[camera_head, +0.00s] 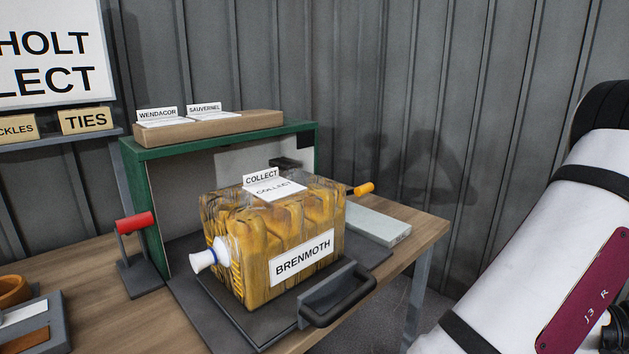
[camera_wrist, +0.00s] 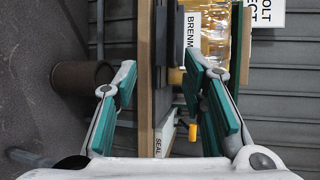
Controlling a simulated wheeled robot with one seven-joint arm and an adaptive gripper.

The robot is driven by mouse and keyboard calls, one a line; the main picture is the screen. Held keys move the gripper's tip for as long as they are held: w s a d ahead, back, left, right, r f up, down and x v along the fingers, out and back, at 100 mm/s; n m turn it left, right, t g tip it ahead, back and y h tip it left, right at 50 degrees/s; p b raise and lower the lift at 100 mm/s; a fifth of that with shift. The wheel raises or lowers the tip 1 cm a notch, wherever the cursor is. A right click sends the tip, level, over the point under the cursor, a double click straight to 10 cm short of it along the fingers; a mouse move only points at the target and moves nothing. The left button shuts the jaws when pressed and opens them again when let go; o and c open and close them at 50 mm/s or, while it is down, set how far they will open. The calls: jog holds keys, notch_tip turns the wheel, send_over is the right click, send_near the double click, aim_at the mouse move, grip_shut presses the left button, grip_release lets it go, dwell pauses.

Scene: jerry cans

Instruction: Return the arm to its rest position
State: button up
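My gripper (camera_wrist: 160,78) shows in the wrist view with its two teal-padded fingers spread wide apart and nothing held between them. Beyond the fingers are the workbench edge and the can, at a distance. My arm fills the right side of the head view, clear of the bench; the gripper itself is outside that view. The yellow-brown can (camera_head: 228,272), labelled BRENMOTH, lies on a dark sliding board (camera_head: 205,308) in front of a green frame, its white-and-blue cap facing left. The can also shows in the wrist view (camera_wrist: 215,45).
A wooden workbench (camera_head: 432,229) stands against grey corrugated walls. The green frame (camera_head: 157,222) carries a card holder (camera_head: 235,127). A red-handled lever (camera_head: 135,223) stands left. A black handle (camera_head: 340,300) is at the front. A brown cylinder (camera_wrist: 80,76) stands on the floor, left in the wrist view.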

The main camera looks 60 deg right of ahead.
jog(key=w+a+r+n+g+y, duration=0.3)
jog(key=w+a+g, duration=0.15)
jog(key=w, duration=0.55)
jog(key=w+a+r+n+g+y, duration=0.3)
jog(key=w+a+g, duration=0.15)
jog(key=w, duration=0.55)
jog(key=w+a+r+n+g+h, duration=0.1)
jog(key=w+a+n+g, duration=0.15)
jog(key=a, duration=0.25)
jog(key=w+a+r+n+g+h, duration=0.1)
jog(key=w+a+n+g+h, duration=0.1)
jog(key=a+g, duration=0.3)
jog(key=s+a+f+n+t+h, duration=0.1)
jog(key=s+a+n+t+h, duration=0.15)
jog(key=a+n+h, duration=0.65)
jog(key=a+r+m+t+y+p, duration=0.2)
jog(key=a+r+m+t+p, duration=0.1)
jog(key=r+p, duration=1.4)
jog(key=shift+s+r+y, duration=0.25)
jog(key=shift+r+y, duration=0.05)
jog(key=shift+r, duration=0.55)
